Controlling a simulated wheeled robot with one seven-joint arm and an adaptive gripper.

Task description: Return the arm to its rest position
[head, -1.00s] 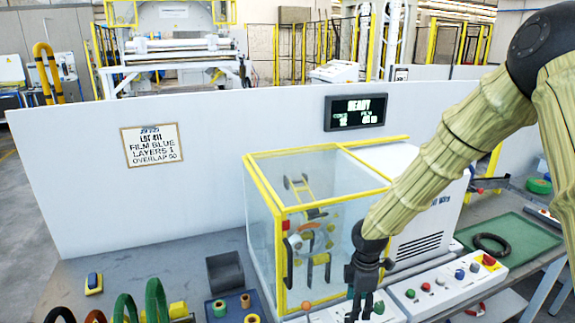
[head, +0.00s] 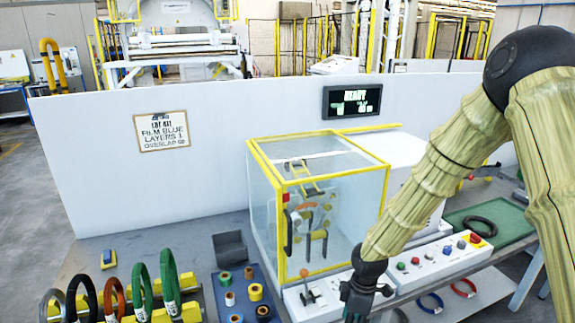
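My gripper (head: 358,305) is at the bottom of the head view, in front of the machine and near the control panel. The view does not show clearly whether its fingers are apart, and no held thing is visible. My arm comes in from the right side. The wrapping machine (head: 318,210) has a yellow frame and clear panels, with an orange ring inside. The display (head: 352,101) on the white wall reads READY. A sign (head: 161,131) reads film blue, layers 1, overlap 50.
The control panel (head: 440,256) has several buttons and a lever (head: 306,284). A blue tray (head: 270,283) holds several spools. Coloured coils (head: 141,286) stand on a rack at lower left. A black ring (head: 480,226) lies on a green mat (head: 512,229). A grey bin (head: 230,248) stands left of the machine.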

